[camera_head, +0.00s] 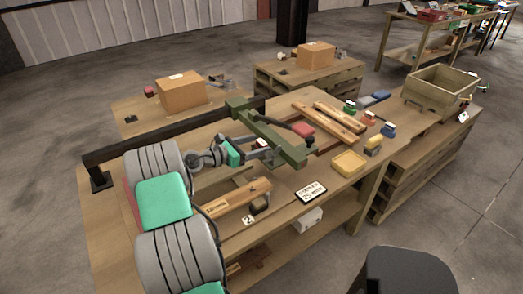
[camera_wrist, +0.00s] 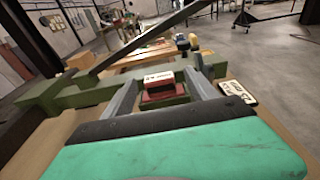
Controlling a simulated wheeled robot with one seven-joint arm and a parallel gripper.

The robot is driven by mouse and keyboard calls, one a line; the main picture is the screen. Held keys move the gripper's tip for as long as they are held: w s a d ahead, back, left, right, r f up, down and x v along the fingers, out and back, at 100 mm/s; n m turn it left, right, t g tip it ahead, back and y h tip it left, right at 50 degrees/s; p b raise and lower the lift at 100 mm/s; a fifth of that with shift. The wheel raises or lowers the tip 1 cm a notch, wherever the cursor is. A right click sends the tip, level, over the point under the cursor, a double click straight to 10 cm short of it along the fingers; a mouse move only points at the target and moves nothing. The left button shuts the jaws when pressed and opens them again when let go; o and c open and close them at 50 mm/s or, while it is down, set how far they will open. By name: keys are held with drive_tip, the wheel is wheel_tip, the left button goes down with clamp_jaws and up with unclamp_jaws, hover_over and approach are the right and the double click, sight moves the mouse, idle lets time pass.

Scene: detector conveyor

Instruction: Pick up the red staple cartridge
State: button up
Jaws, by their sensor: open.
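A red staple cartridge (camera_wrist: 158,91) with a pale label on its top shows in the wrist view, ahead and framed between my two fingers. My gripper (camera_head: 272,152) reaches toward the beam from the left. In the wrist view my gripper (camera_wrist: 163,83) has its fingers spread, with nothing clearly held. I cannot tell whether the fingers touch the cartridge; its lower part is partly hidden.
The green beam crosses close to my fingers, joined to a dark bar (camera_head: 160,135). A cardboard box (camera_head: 181,94) stands behind. Some bare tabletop shows around the tray.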

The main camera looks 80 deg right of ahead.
drive_tip(key=p+x, duration=0.1)
drive_tip(key=x, duration=0.4)
drive_tip(key=shift+s+d, duration=0.15)
drive_tip(key=shift+d, duration=0.15)
drive_tip(key=shift+c, duration=0.2)
clamp_jaws()
